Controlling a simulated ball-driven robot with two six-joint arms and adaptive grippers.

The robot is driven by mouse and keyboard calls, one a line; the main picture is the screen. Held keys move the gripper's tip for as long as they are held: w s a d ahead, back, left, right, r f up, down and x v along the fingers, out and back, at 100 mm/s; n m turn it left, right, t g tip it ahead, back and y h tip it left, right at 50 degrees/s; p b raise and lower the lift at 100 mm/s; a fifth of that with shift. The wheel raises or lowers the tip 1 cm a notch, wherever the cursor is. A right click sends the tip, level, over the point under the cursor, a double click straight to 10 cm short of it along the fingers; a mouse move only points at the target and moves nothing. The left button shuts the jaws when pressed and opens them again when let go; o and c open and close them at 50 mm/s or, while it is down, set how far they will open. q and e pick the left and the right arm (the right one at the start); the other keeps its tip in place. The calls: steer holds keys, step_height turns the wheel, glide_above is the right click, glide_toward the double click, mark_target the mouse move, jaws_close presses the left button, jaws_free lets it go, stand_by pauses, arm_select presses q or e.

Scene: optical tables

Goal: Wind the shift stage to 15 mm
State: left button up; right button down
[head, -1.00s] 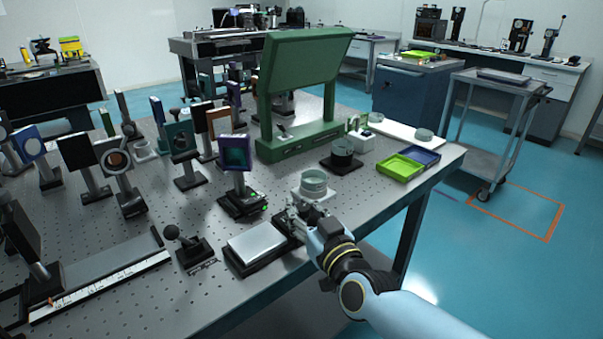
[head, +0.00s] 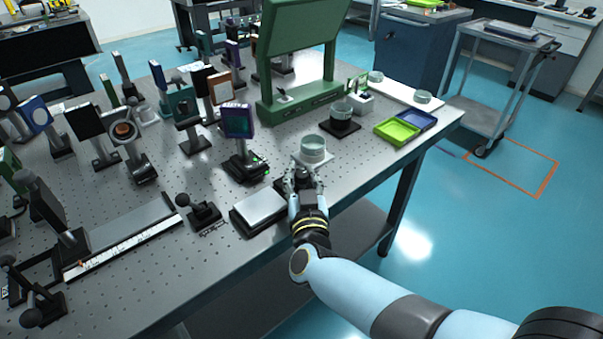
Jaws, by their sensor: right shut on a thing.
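A low stage with a silver top plate (head: 260,206) on a black base sits near the table's front edge. I take it for the shift stage; no readable scale shows on it. My right gripper (head: 303,181) is just right of its far right end, low over the table. It is shut on a small dark part there, likely the stage's knob, which the fingers mostly hide. My left gripper is out of view.
A round glass dish on a white base (head: 313,150) stands just behind the gripper. A small black knobbed mount (head: 198,212) is left of the stage. A dark display with green lights (head: 240,135) stands behind it. Green (head: 397,131) and blue trays (head: 417,120) lie right.

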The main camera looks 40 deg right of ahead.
steer(key=shift+s+f, duration=0.1)
steer(key=shift+f, duration=0.05)
steer(key=c, duration=1)
jaws_free()
steer(key=v, duration=0.7)
steer(key=shift+s+a, duration=0.15)
steer(key=shift+s, duration=0.05)
